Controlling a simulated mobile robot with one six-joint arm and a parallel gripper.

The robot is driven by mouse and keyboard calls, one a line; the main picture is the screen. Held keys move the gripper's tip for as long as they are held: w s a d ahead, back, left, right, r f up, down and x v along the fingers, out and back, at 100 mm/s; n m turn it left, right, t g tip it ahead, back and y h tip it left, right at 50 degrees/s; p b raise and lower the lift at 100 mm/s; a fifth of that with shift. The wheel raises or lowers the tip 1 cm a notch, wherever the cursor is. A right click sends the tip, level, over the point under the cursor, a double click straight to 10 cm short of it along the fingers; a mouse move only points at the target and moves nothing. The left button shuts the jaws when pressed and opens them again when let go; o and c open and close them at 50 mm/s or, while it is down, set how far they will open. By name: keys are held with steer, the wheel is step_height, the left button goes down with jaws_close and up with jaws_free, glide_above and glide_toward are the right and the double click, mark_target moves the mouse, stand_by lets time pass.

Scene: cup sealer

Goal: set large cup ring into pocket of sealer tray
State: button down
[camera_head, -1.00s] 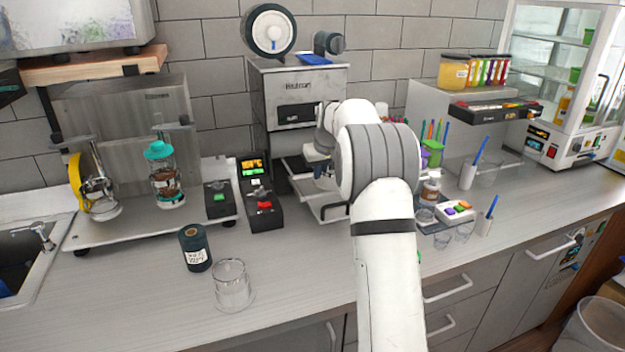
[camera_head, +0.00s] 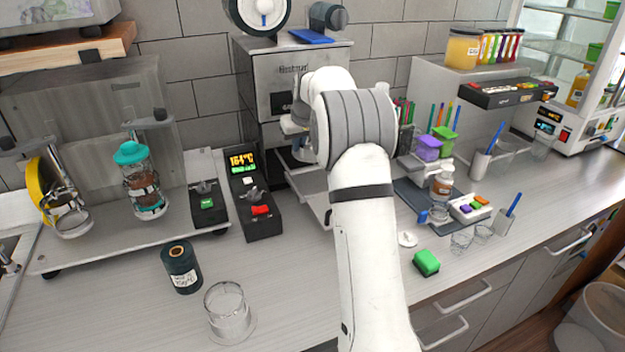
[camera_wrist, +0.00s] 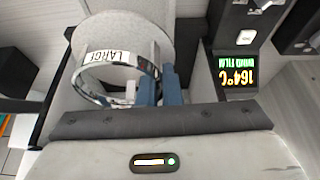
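My gripper (camera_wrist: 159,86) has blue fingers, closed on the right side of the rim of the large cup ring (camera_wrist: 93,56). The ring is a shiny metal band with a white label reading "LARGE". In the wrist view it overlaps a round pale grey surface (camera_wrist: 140,30); I cannot tell whether they touch. In the head view my gripper (camera_head: 303,150) is in front of the sealer (camera_head: 325,68), above its metal tray (camera_head: 311,196). My arm hides part of the tray, and the pocket is not clearly visible.
The control box (camera_head: 250,190), its display reading 164°C, stands left of the tray. A dark film roll (camera_head: 181,268) and a clear cup (camera_head: 228,312) stand at the front left. A green block (camera_head: 427,263) and a dark mat (camera_head: 415,199) with small items lie right of my arm.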

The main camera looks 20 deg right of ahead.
steer(key=shift+d, duration=0.3)
steer(key=shift+f, duration=0.15)
step_height(320, 180, down, 10)
steer(key=shift+s+d+r+p, duration=0.1)
steer(key=shift+r+p, duration=0.05)
steer(key=shift+p, duration=1.05)
steer(key=shift+s, duration=0.1)
steer(key=c, duration=1.6)
jaws_free()
